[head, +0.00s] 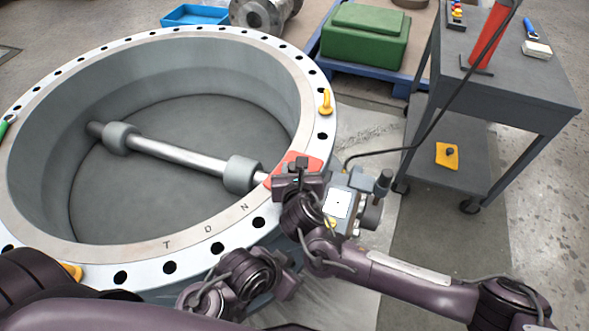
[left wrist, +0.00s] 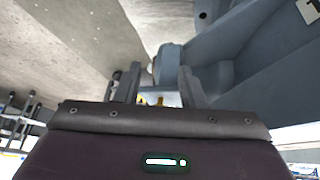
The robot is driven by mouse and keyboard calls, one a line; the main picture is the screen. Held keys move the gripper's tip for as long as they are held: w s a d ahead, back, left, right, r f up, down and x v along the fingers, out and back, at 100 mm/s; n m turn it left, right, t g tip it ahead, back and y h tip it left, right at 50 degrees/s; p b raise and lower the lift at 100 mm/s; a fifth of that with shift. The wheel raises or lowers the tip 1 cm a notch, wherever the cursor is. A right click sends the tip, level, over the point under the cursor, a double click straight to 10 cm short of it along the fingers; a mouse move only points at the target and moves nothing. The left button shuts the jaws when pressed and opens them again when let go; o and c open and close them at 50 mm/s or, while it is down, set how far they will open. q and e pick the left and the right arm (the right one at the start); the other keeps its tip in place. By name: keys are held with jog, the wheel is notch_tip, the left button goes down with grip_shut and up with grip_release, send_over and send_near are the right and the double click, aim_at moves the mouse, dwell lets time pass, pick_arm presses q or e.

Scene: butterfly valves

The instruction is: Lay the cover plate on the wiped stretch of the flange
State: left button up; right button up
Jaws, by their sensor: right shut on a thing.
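The valve's flange (head: 145,271) is a large pale ring with bolt holes and an inner tan seat face, filling the left of the head view. My right gripper (head: 298,180) is shut on the orange-red cover plate (head: 309,162) at the flange's right side, over the seat face. The gripper hides part of the plate; I cannot tell whether it touches the flange. I cannot make out the wiped stretch. My left gripper shows in the left wrist view (left wrist: 158,82), its fingers apart and empty, near blue-grey metalwork.
A grey cart (head: 510,85) stands at the right, with a yellow piece (head: 447,155) on its lower shelf. A green box (head: 365,38) sits on a pallet behind. A shaft (head: 180,157) crosses the bore. A yellow lifting eye (head: 325,103) stands on the ring.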

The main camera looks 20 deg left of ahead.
jog(key=o, duration=1.1)
jog(key=shift+c, duration=0.2)
jog(key=shift+s+d+r, duration=0.1)
jog(key=shift+s+r, duration=0.1)
jog(key=shift+r, duration=0.05)
pick_arm(q)
jog(key=a+g+p, duration=0.1)
jog(key=s+a+g+y+p, duration=0.1)
jog(key=a, duration=0.1)
jog(key=s+a+r+n+y+p, duration=0.1)
jog(key=a+p, duration=0.1)
jog(key=shift+g, duration=0.4)
pick_arm(e)
jog(key=v, duration=1.1)
jog(key=shift+s, duration=0.25)
jog(key=shift+d, duration=0.1)
